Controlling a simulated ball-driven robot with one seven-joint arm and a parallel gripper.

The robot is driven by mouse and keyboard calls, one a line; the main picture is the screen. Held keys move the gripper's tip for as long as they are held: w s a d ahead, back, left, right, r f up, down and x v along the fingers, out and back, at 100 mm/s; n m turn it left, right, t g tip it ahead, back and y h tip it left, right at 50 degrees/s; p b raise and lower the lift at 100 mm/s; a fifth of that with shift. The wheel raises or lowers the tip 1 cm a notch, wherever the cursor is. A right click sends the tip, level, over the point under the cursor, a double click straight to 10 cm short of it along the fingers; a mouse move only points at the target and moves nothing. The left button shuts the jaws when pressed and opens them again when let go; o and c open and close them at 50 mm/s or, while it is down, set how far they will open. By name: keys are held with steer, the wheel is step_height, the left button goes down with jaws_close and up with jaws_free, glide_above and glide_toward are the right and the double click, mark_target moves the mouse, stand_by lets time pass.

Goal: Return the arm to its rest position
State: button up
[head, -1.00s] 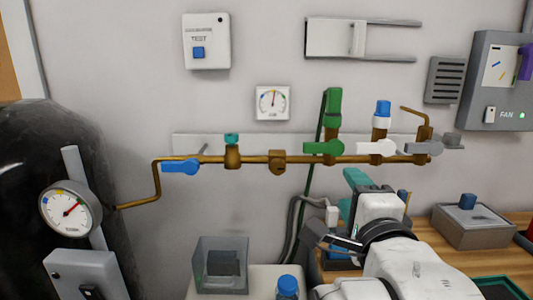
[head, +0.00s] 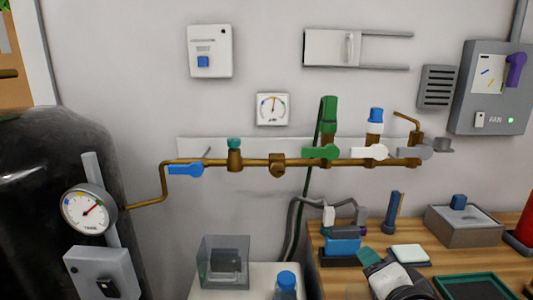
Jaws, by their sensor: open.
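My gripper (head: 370,257) is low in the head view, at the bottom edge right of centre. Its dark end shows in front of the wooden bench, beside a small pale pad (head: 408,253). The white and black wrist behind it runs out of the picture at the bottom. The gripper is open, and I see nothing held in it. The fingers are small and partly hidden by the hand.
A wooden bench (head: 468,262) carries a rack with a blue block (head: 343,247), a grey box (head: 464,226) and a green-edged tray (head: 474,287). A clear box (head: 223,262) and blue-capped bottle (head: 286,284) stand left. Brass piping (head: 255,162) crosses the wall.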

steer(key=s+d+f+n+g+p, duration=0.2)
steer(key=s+d+f+n+g, duration=0.15)
steer(key=s+f, duration=0.35)
steer(key=s+d+f+n+g+p, duration=0.2)
steer(key=s+d+f+n+g, duration=0.15)
steer(key=s+f, duration=0.35)
steer(key=s+f+n+g+p, duration=0.1)
steer(key=s+f+n+g, duration=0.1)
steer(key=s+f, duration=0.3)
steer(key=s+d+f+n+g+p, duration=0.1)
steer(key=s+f+g, duration=0.3)
steer(key=s, duration=0.9)
steer(key=shift+f+n+y, duration=0.3)
steer(key=shift+f+n, duration=0.35)
steer(key=shift+n, duration=0.25)
steer(key=shift+w, duration=0.2)
